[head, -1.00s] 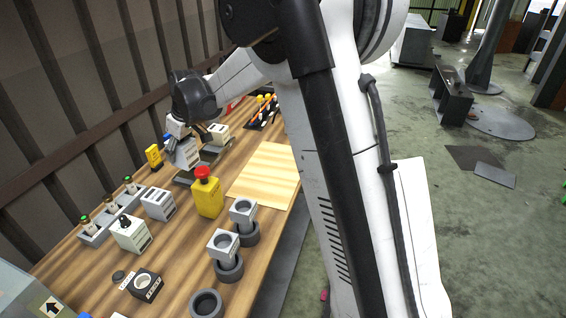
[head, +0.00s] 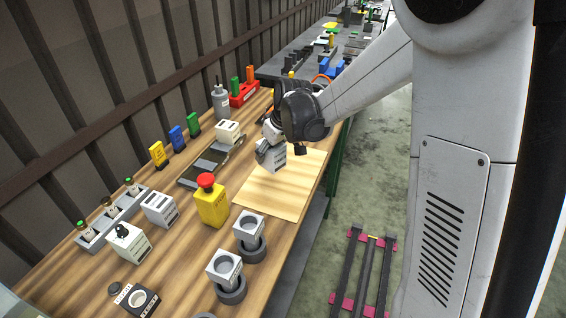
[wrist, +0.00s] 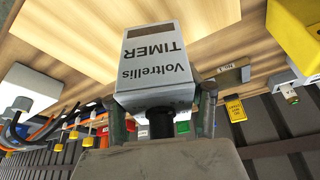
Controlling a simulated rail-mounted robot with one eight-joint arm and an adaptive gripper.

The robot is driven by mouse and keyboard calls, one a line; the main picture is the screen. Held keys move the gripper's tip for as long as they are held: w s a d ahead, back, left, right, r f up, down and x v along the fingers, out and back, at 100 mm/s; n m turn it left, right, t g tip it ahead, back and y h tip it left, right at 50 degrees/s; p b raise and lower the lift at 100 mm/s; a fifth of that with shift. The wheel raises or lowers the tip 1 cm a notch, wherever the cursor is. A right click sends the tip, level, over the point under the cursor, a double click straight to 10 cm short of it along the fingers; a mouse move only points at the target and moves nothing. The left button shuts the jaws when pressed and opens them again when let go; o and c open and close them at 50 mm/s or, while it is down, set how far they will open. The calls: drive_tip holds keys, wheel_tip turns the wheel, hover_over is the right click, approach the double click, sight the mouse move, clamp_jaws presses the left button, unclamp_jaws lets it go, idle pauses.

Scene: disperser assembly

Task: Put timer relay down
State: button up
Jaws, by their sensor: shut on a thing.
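The timer relay (head: 273,158) is a pale grey box, labelled "Voltrellis TIMER" in the wrist view (wrist: 153,62). My gripper (head: 266,140) is shut on it, with a finger on each side of its dark narrow end in the wrist view. In the head view the relay is over the far left part of a light wooden board (head: 285,195). I cannot tell whether its lower end touches the board. My wrist hides part of the fingers.
A yellow box with a red button (head: 211,202) stands left of the board. A dark rail (head: 195,174) with a white module (head: 229,132) lies behind. Two grey square-topped parts on dark rings (head: 225,268) stand at the front. The board's near right part is clear.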

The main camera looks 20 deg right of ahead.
drive_tip(key=d+f, duration=0.1)
drive_tip(key=w+d+f, duration=0.1)
drive_tip(key=d, duration=0.1)
drive_tip(key=w+d+f, duration=0.1)
drive_tip(key=shift+w+d, duration=0.15)
drive_tip(key=shift+d, duration=0.1)
drive_tip(key=shift+f, duration=2)
drive_tip(key=shift+f, duration=0.2)
drive_tip(key=o, duration=1.5)
drive_tip(key=shift+r, duration=0.15)
